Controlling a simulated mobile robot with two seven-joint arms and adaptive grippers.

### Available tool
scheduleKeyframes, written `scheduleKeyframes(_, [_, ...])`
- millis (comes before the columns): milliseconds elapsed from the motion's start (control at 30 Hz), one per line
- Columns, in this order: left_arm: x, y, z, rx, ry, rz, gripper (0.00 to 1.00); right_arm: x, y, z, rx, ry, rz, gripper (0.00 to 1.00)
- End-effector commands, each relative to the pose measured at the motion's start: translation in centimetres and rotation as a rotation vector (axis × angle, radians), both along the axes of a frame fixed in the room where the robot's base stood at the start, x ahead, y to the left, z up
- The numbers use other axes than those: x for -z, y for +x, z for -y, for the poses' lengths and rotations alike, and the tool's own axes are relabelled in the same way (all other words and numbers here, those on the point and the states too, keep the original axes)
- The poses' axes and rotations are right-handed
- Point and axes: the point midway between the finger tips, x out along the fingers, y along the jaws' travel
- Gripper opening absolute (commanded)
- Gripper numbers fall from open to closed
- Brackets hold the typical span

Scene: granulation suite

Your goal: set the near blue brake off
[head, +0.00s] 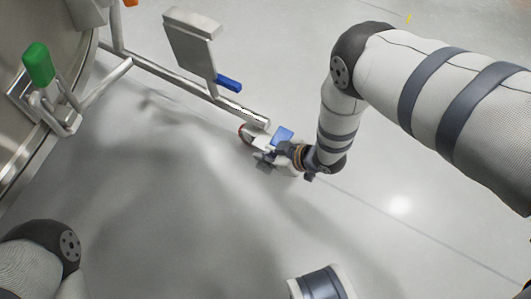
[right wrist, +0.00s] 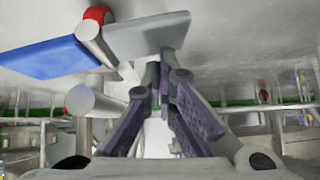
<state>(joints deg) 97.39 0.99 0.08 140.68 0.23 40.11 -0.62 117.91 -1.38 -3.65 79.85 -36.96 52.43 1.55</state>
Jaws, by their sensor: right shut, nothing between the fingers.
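The near blue brake (head: 283,135) is a flat blue pedal low down by the end of the steel frame leg. It shows large at the upper left of the right wrist view (right wrist: 45,58), joined by a metal stub to a grey plate (right wrist: 148,35) with a red part (right wrist: 100,14) behind. My right gripper (head: 262,157) is beside the brake, partly hidden by its own wrist. Its fingers (right wrist: 165,80) are shut and empty, with tips at the grey plate's edge; I cannot tell whether they touch. My left gripper is out of view.
A green-handled clamp (head: 37,64) is on the steel vessel at left. The floor (head: 180,210) in front is clear.

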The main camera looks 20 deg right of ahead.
Motion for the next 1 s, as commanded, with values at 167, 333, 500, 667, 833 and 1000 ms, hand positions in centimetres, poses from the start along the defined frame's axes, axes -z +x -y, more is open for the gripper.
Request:
scheduleKeyframes(167, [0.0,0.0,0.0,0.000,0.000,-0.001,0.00,0.1,0.0,-0.1,0.000,0.001,0.001,0.00])
scheduleKeyframes(333, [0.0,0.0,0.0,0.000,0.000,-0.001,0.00,0.1,0.0,-0.1,0.000,0.001,0.001,0.00])
scheduleKeyframes(500, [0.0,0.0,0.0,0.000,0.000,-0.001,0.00,0.1,0.0,-0.1,0.000,0.001,0.001,0.00])
scheduleKeyframes(667, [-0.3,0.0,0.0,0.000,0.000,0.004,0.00,-0.4,0.0,-0.2,-0.001,0.001,0.002,0.00])
scheduleKeyframes(833, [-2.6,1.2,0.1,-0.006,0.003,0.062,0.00,-4.8,-0.1,-1.1,0.000,0.002,0.011,0.00])
scheduleKeyframes(1000, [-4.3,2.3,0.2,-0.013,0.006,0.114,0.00,-8.0,-3.6,0.2,0.004,0.000,0.004,0.00])
